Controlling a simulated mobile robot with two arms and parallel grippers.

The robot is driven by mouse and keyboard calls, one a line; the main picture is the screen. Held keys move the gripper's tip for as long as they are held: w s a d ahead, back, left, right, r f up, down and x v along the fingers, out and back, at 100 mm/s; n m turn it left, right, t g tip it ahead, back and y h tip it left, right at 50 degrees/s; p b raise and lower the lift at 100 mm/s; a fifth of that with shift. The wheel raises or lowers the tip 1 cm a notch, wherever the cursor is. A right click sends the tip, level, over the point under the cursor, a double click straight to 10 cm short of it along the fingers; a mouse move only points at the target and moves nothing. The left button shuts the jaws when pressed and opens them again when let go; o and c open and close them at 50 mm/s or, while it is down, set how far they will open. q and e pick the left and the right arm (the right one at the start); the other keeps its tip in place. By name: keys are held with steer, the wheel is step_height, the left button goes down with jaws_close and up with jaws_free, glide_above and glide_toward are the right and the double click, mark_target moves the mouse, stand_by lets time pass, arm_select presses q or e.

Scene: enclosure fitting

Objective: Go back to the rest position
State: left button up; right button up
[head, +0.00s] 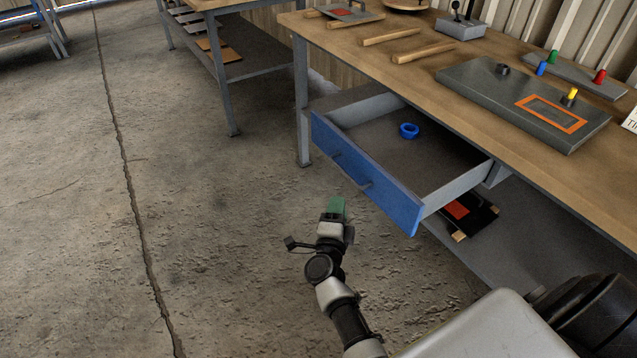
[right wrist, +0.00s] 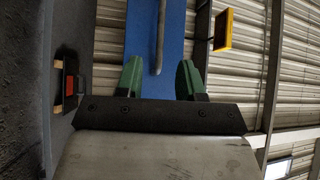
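My right gripper (head: 336,207), with green fingers, is in front of the open drawer's blue front (head: 365,180). In the right wrist view the two fingers of this gripper (right wrist: 159,78) are spread apart with nothing gripped. The drawer's grey bar handle (right wrist: 160,40) shows between and beyond the fingers; in the head view the handle (head: 350,171) lies just past the fingertips. I cannot tell the exact gap. A blue ring-shaped part (head: 408,130) lies inside the drawer. My left gripper is not in view.
The workbench (head: 345,40) carries a grey enclosure (head: 480,88) with an orange rectangular outline, coloured knobs, wooden bars and a joystick box (head: 460,27). A tray (head: 463,214) sits on the shelf below. The drawer juts out from the bench. The concrete floor to the left is clear.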

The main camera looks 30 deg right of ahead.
steer(key=s+a+f+n+g+y+p, duration=0.1)
steer(key=s+a+f+n+y+p, duration=0.1)
steer(key=s+a+f+n+y, duration=0.35)
steer(key=s+a+f+n+g+y+p, duration=0.2)
steer(key=s+f+n+y+p, duration=0.15)
steer(key=f+n, duration=0.35)
steer(key=s+a+f+n+g+y+p, duration=0.1)
steer(key=s+a+f+n+y+p, duration=0.15)
steer(key=s+f+n, duration=0.4)
arm_select(q)
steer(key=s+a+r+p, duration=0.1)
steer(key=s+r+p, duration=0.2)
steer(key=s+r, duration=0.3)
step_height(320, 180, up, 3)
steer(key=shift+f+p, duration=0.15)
steer(key=shift+p, duration=0.25)
arm_select(e)
steer(key=s+d+f+n+g, duration=0.1)
steer(key=s+f+n+g, duration=0.1)
steer(key=s, duration=0.7)
steer(key=s+d+f+n+g, duration=0.1)
steer(key=s+f+n+g, duration=0.2)
steer(key=s, duration=0.7)
steer(key=s+d+f+n+g, duration=0.1)
steer(key=s+f+n+g, duration=0.2)
steer(key=s, duration=0.7)
step_height(320, 180, down, 3)
steer(key=shift+s+r+g+y, duration=0.2)
steer(key=shift+g+y, duration=0.25)
steer(key=shift+g, duration=0.65)
